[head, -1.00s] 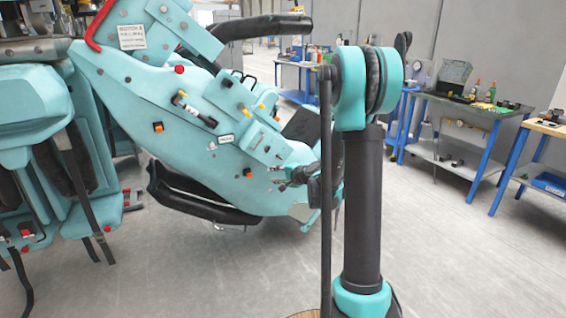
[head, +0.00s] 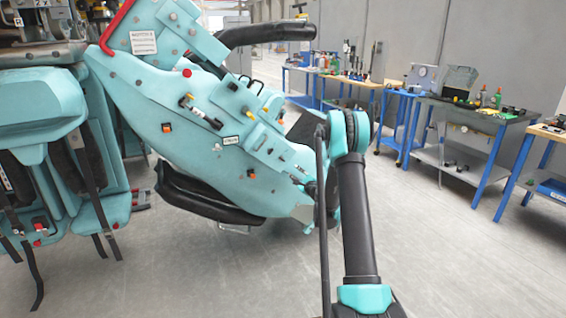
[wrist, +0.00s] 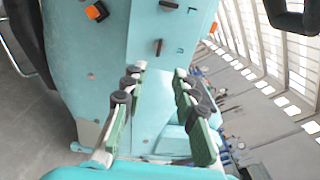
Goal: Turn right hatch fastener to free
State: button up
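In the wrist view a teal panel of the coaster car carries two dark bar-shaped fasteners. The upper fastener (wrist: 168,4) is cut by the top edge, and the lower fastener (wrist: 159,47) stands lengthwise in the picture. Small dark marks are beside them, too small to read surely. I cannot tell which one is the right hatch fastener. My gripper (wrist: 159,72) is open and empty, its green, dark-padded fingers on either side of the lower fastener's line, apart from it. In the head view the gripper is mostly hidden behind my arm, by the lower end of the teal car (head: 235,160).
An orange button (wrist: 96,12) is on the panel's left in the wrist view. A black bar (wrist: 292,18) is at top right. In the head view, workbenches (head: 470,115) with tools stand at right, teal seats (head: 45,120) at left. Grey floor between is clear.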

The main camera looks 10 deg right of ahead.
aim_at(283, 160)
jog(key=x, duration=1.5)
jog(key=shift+a, duration=0.1)
jog(key=shift+c, duration=0.3)
grip_shut()
